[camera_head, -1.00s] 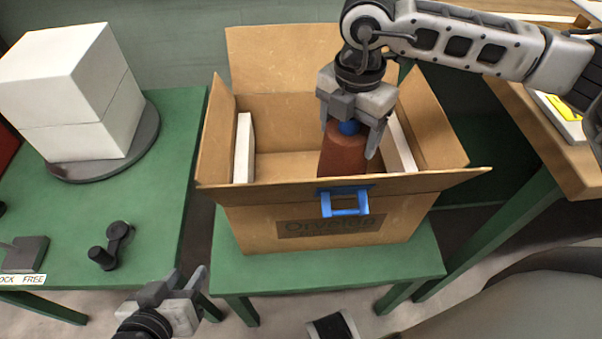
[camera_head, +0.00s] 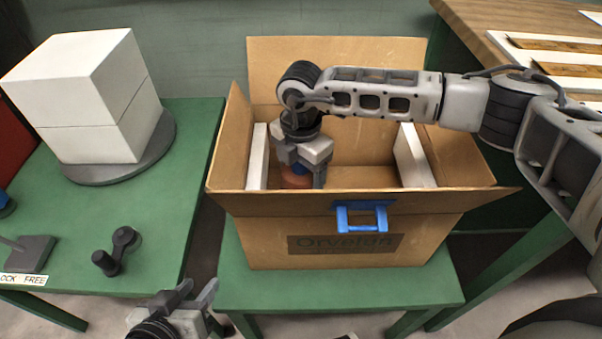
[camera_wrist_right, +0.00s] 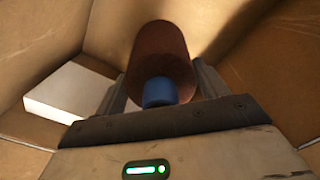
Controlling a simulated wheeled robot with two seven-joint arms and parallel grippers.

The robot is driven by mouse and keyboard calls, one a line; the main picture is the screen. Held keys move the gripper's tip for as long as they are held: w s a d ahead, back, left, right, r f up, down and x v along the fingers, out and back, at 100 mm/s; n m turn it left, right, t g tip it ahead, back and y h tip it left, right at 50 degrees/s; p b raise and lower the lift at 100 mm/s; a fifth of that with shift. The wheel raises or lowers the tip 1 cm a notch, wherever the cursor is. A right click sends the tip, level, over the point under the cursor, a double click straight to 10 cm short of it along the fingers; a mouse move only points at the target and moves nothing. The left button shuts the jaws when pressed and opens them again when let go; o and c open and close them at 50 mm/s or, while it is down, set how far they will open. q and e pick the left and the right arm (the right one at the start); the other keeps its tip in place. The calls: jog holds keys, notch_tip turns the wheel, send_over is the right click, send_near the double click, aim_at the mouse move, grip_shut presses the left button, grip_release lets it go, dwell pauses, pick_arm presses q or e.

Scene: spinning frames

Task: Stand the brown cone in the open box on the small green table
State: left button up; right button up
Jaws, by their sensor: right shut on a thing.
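The open cardboard box (camera_head: 270,228) stands on the small green table (camera_head: 330,284), its flaps spread. My right gripper (camera_head: 302,172) is down inside the box, toward its left side, shut on the brown cone (camera_head: 296,182). In the head view only a little of the cone shows above the front wall. In the right wrist view the brown cone (camera_wrist_right: 160,50) with its blue top (camera_wrist_right: 160,92) lies between the fingers. I cannot tell whether its base touches the box floor. My left gripper (camera_head: 200,296) is empty and open, low in front of the left table.
White pads line the box's left (camera_head: 257,157) and right (camera_head: 412,156) inner walls. A blue handle (camera_head: 361,216) sits on the front wall. White blocks (camera_head: 80,95) stand on a grey disc on the left green table. A wooden-topped bench (camera_head: 500,45) is at the right.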

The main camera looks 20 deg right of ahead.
jog(key=shift+f, duration=0.3)
pick_arm(q)
jog(key=shift+s+d+r, duration=0.15)
jog(key=shift+d+r, duration=0.05)
pick_arm(e)
jog(key=shift+f, duration=0.15)
jog(key=o, duration=1.8)
